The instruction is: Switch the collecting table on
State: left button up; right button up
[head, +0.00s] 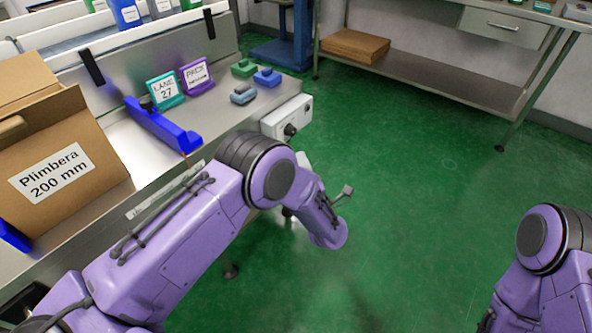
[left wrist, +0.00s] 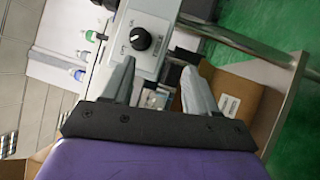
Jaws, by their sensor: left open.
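The collecting table (head: 225,110) is a steel table on the left of the head view. A pale switch box (head: 287,118) is fixed to its near right end, with a black knob (head: 290,130) on its face. In the left wrist view the box's face shows the black knob (left wrist: 140,38), with small marks around it that I cannot read. My left gripper (left wrist: 158,72) is open and empty, pointing towards the box. The knob lies beyond the fingertips, nearer the left finger in that view, apparently untouched. My left forearm hides most of this gripper in the head view. Only my right arm shows, not its gripper.
A steel shelf bench (head: 420,75) stands behind. The green floor is clear.

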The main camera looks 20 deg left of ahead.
aim_at(294, 134)
pick_arm(q)
jog(key=d+r+n+g+y+b, duration=0.1)
jog(key=d+n+g+y+b, duration=0.3)
jog(key=n, duration=0.7)
jog(key=shift+y, duration=0.6)
jog(key=x, duration=1)
jog(key=shift+w+d+r, duration=0.1)
jog(key=shift+w+r, duration=0.4)
jog(key=shift+w, duration=0.1)
pick_arm(e)
notch_tip(294, 134, down, 8)
jog(key=shift+r, duration=0.2)
pick_arm(q)
jog(key=shift+c, duration=0.3)
jog(key=c, duration=1)
